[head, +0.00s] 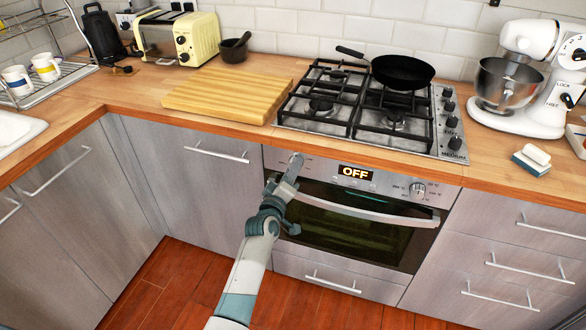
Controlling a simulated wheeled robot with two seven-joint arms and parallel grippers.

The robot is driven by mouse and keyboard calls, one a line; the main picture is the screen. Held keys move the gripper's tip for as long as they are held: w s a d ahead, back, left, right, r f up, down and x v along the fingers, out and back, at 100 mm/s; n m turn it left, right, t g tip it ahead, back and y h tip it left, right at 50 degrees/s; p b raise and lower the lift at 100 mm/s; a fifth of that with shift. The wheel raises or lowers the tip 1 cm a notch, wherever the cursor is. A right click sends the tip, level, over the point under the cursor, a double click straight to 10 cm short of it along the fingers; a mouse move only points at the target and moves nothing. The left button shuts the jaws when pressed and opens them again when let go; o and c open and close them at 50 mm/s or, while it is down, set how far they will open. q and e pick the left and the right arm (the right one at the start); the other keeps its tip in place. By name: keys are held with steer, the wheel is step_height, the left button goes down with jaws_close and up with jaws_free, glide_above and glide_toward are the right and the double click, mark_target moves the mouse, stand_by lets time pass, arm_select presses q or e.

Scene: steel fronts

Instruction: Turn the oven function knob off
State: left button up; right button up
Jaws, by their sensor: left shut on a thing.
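The oven (350,230) is built in under the counter, with its door shut. Its display (355,172) reads "OFF". My left gripper (296,160) reaches up from below to the left end of the oven's control panel. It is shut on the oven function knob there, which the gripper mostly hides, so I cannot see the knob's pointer. A second oven knob (418,189) is at the right end of the panel, untouched. My right gripper is not in view.
The oven door handle (360,212) crosses just below the panel, close to my left wrist. Above are the gas hob (362,112) with a black pan (402,72) and a wooden board (228,95). A drawer handle (217,152) sticks out to the left.

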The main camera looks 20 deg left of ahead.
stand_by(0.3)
arm_select(q)
steer(key=o, duration=1)
steer(key=shift+o, duration=0.2)
steer(key=shift+s, duration=0.1)
steer(key=s+b, duration=0.1)
steer(key=s, duration=1.6)
steer(key=shift+a, duration=0.35)
steer(key=shift+s+f, duration=0.1)
